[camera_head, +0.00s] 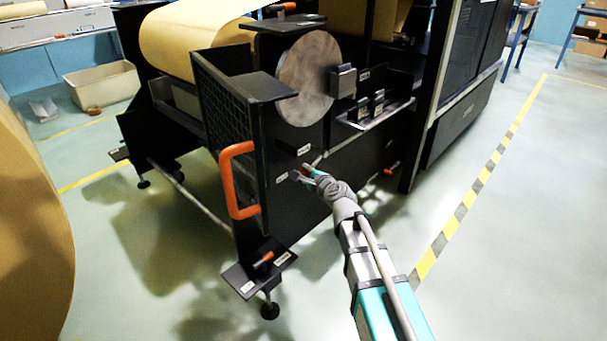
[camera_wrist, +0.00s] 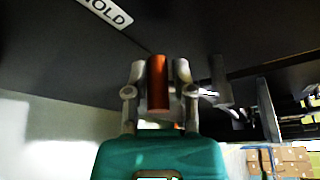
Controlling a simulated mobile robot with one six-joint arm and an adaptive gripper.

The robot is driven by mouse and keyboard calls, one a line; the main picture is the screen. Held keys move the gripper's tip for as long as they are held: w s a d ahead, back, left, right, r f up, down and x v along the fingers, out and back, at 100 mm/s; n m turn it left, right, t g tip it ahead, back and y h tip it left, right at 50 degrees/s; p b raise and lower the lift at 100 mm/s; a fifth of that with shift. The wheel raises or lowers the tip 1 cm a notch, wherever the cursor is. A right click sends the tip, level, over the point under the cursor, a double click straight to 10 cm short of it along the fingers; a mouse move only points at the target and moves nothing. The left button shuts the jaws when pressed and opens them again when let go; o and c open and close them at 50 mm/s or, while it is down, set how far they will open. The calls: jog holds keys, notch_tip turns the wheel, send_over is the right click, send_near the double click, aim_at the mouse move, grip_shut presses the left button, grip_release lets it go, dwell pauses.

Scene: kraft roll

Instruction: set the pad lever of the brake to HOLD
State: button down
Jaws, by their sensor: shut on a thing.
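The brake's round grey disc (camera_head: 307,78) stands on the black machine frame in the head view. Below it, my gripper (camera_head: 306,174) reaches the black side panel between two small white labels. In the wrist view my gripper (camera_wrist: 160,88) is shut on the orange pad lever (camera_wrist: 157,82), which stands between the fingers. A white label reading HOLD (camera_wrist: 106,12) is on the dark panel at the upper left of that view. The lever's pivot is hidden, and I cannot tell from the head view which mark it points at.
An orange handle (camera_head: 233,180) stands out from the mesh guard left of my gripper. A small orange-tipped pedal (camera_head: 262,260) sits low at the front. Kraft rolls (camera_head: 25,220) stand at the far left and in the machine. The floor to the right is clear.

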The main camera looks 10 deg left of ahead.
jog(key=shift+w+d+f, duration=0.1)
jog(key=shift+w+d, duration=0.25)
jog(key=c, duration=0.5)
grip_release()
jog(key=shift+f, duration=0.1)
jog(key=shift+c, duration=0.2)
